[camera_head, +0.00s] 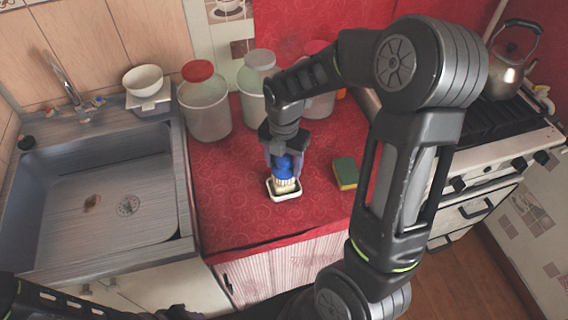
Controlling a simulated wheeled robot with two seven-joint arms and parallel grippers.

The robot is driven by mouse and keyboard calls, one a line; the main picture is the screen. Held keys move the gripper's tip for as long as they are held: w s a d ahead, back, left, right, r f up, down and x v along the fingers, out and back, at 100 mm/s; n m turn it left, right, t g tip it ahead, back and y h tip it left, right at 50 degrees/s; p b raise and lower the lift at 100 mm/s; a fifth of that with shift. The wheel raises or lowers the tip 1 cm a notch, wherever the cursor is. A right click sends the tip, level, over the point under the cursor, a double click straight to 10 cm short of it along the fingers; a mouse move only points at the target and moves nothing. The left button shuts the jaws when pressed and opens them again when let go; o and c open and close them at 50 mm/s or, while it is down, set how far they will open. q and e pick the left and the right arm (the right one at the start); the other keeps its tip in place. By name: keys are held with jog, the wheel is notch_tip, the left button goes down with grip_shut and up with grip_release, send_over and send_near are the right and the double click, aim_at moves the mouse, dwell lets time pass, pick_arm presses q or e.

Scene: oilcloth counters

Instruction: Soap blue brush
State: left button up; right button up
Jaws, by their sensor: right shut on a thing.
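The blue brush (285,170) is upright in my right gripper (284,152), which is shut on its blue top. Its pale bristles point down into a small white soap dish (271,195) on the red counter. A pale yellowish soap (287,197) shows in the dish under the bristles. The bristles look to be at or touching the soap, but the exact contact is hard to tell. My left arm shows only in part at the lower left edge, and its gripper is not in view.
A yellow and green sponge (346,173) lies right of the dish. Jars with red (205,101), white (255,83) and pink lids stand behind. A metal sink (100,195) is at the left, and a stove with a kettle (507,72) at the right. Red counter (232,205) is free left of the dish.

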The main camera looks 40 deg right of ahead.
jog(key=shift+r+p, duration=1.2)
jog(key=shift+r, duration=0.65)
